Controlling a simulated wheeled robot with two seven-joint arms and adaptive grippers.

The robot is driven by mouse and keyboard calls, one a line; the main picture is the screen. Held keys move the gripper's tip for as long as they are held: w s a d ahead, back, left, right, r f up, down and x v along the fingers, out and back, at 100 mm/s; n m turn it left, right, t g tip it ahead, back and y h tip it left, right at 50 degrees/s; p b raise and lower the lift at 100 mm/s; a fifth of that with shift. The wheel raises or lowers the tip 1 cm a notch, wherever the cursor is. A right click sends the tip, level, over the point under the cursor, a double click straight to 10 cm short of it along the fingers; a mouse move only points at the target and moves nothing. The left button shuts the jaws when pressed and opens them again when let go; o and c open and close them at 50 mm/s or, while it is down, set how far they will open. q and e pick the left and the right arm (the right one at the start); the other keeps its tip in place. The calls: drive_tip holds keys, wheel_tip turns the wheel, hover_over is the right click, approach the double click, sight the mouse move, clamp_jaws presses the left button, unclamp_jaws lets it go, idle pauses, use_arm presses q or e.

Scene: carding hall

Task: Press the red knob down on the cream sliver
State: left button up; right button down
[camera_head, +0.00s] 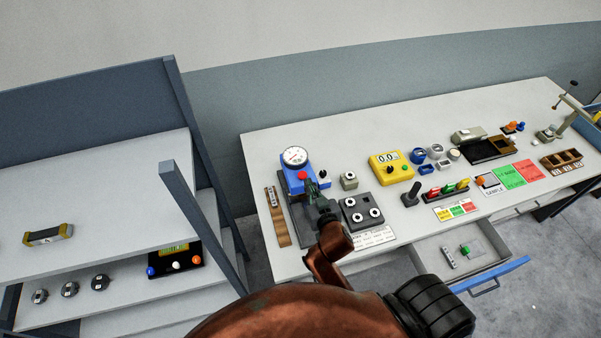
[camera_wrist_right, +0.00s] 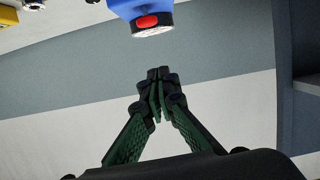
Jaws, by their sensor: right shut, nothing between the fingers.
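The red knob (camera_head: 302,176) sits on the front of a blue tester (camera_head: 292,182) with a round white dial, at the left part of the bench. In the right wrist view the red knob (camera_wrist_right: 147,21) shows at the top edge, beyond my fingertips. My right gripper (camera_head: 312,187) is shut and empty, close beside the knob in the head view. In the wrist view its fingertips (camera_wrist_right: 158,75) are together, with a visible gap to the knob. I cannot make out the cream sliver; the gripper covers part of the tester's base. My left gripper is not in view.
A dark tray with white rings (camera_head: 361,212) and a small grey block (camera_head: 348,181) stand right of my gripper. A yellow meter (camera_head: 391,167) stands farther right. An open drawer (camera_head: 432,257) juts from the bench front. A shelf rack (camera_head: 105,210) stands left.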

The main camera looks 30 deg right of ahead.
drive_tip(key=x, duration=0.5)
drive_tip(key=p+x, duration=0.1)
drive_tip(key=x, duration=0.4)
drive_tip(key=shift+d, duration=0.25)
wheel_tip(320, 180, down, 3)
drive_tip(key=shift+s+r, duration=0.15)
drive_tip(key=shift+s, duration=0.05)
drive_tip(key=shift+s+f, duration=0.1)
drive_tip(key=shift+f, duration=0.6)
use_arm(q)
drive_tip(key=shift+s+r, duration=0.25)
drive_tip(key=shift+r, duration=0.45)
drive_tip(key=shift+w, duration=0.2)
use_arm(e)
drive_tip(key=shift+f, duration=0.1)
